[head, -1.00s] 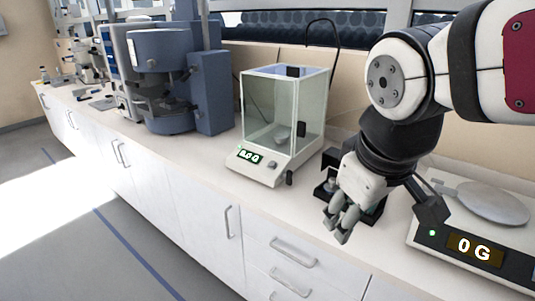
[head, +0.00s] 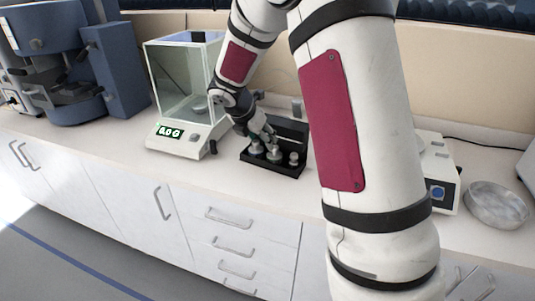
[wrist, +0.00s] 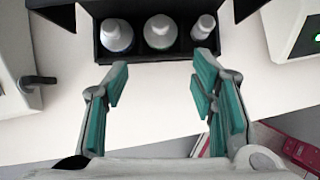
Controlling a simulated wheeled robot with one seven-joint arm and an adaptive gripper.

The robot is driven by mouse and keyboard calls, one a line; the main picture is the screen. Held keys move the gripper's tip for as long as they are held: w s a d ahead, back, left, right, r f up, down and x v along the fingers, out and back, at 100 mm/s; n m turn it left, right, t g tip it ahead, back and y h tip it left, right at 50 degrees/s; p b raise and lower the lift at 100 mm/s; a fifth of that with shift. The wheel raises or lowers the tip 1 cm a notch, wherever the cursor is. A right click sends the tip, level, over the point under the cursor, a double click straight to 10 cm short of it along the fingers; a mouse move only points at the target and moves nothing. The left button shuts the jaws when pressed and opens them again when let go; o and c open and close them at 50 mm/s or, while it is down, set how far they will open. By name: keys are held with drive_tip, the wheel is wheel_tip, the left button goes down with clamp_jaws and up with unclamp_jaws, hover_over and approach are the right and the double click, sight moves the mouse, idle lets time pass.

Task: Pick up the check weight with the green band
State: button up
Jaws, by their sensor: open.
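Three pale metal check weights stand upright side by side in a black holder (head: 275,168). In the wrist view they are a left weight (wrist: 117,36), a middle weight (wrist: 160,32) and a smaller right weight (wrist: 203,27). A faint greenish tint shows low on the middle one and a bluish one on the left, but I cannot be sure of the band colours. My gripper (wrist: 160,78) is open and empty, its teal-padded fingers apart on the near side of the holder, roughly lined up with the middle weight. In the head view my gripper (head: 266,137) partly covers the weights.
A glass-sided balance (head: 180,138) stands just left of the holder. My arm hides part of the counter. The counter in front of the holder is clear.

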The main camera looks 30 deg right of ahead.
sight(273, 152)
drive_tip(key=x, duration=0.8)
drive_tip(key=shift+f+b, duration=0.1)
drive_tip(key=shift+b, duration=0.2)
drive_tip(key=shift+d+r+x, duration=0.1)
drive_tip(key=shift+d+x, duration=0.05)
drive_tip(key=shift+x, duration=0.8)
drive_tip(key=shift+d+r+x, duration=0.1)
drive_tip(key=shift+d+x, duration=0.05)
drive_tip(key=shift+x, duration=0.8)
drive_tip(key=shift+d+r+x, duration=0.1)
drive_tip(key=shift+d+x, duration=0.1)
drive_tip(key=shift+x, duration=0.75)
drive_tip(key=shift+w, duration=0.1)
clamp_jaws()
drive_tip(key=shift+r, duration=0.1)
